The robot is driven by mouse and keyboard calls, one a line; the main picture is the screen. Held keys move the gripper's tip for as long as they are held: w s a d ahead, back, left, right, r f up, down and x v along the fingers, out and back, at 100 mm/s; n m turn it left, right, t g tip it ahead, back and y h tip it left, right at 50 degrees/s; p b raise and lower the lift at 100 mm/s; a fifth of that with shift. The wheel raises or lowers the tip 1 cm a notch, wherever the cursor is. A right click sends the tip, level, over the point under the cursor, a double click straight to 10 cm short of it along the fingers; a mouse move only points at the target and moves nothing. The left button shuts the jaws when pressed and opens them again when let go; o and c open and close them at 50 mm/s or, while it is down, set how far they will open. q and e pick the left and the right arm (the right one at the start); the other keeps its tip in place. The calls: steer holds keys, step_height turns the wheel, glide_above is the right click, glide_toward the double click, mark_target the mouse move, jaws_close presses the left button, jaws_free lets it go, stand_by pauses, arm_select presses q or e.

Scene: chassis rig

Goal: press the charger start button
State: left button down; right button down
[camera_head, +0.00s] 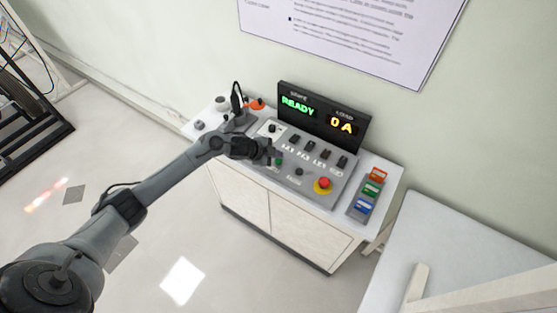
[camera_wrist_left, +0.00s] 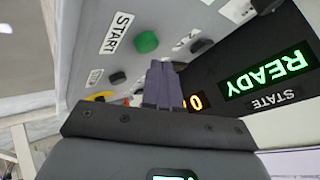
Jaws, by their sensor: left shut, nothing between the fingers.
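The green start button (camera_wrist_left: 147,42) stands on the sloped grey panel, beside a white START label (camera_wrist_left: 117,33) in the left wrist view. In the head view a bit of its green (camera_head: 279,161) shows just by my gripper's tips. My left gripper (camera_head: 274,154) is over the left part of the charger panel (camera_head: 312,187). Its fingers (camera_wrist_left: 163,68) are shut and empty, and their tips appear beside the green button. I cannot tell whether they touch the panel. My right gripper is not in view.
The display (camera_head: 325,117) reads READY and 0 A. A red emergency knob (camera_head: 323,184) on a yellow base sits at the panel's right, with several black knobs along the panel. Coloured blocks (camera_head: 371,190) lie on the cabinet's right end. A light table (camera_head: 455,250) stands to the right.

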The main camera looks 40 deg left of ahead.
arm_select(q)
steer(key=shift+f, duration=0.2)
steer(key=shift+f, duration=0.25)
steer(key=shift+f+b, duration=0.35)
steer(key=shift+f, duration=0.05)
stand_by(0.8)
stand_by(0.3)
steer(key=shift+r+p, duration=0.85)
steer(key=shift+p, duration=0.05)
